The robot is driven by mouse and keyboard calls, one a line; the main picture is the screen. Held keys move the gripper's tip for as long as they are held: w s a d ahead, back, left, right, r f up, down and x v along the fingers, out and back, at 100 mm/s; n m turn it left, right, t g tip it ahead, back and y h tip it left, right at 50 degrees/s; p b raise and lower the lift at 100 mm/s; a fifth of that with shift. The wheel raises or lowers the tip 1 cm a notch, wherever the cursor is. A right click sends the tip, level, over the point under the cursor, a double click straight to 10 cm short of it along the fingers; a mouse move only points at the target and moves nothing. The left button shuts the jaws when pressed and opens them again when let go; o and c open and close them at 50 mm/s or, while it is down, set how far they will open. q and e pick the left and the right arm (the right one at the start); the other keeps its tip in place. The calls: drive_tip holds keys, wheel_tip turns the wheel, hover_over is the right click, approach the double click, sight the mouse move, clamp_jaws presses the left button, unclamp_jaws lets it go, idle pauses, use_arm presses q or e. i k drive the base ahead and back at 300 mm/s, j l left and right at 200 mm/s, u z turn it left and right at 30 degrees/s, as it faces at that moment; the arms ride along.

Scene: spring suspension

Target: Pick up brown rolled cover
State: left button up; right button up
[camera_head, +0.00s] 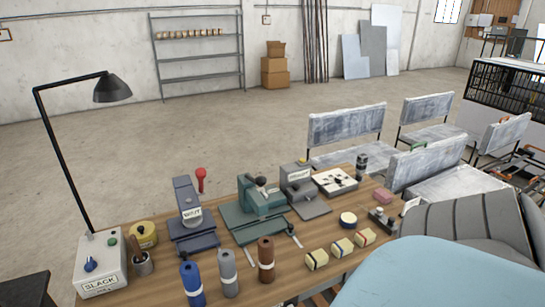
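The brown rolled cover (266,261) stands upright near the front edge of the wooden table (160,272), with a pale band around it. A grey rolled cover (228,273) and a blue rolled cover (191,284) stand upright to its left, each also banded. Neither of my grippers shows in the head view.
Several tied yellowish bundles (342,246) lie right of the brown roll. Behind it are a green machine (256,208), a dark blue press (188,215) and a grey machine (300,187). A SLACK control box (101,263) and a black lamp (112,89) stand left.

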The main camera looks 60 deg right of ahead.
sight(266, 244)
drive_tip(key=z, duration=1.65)
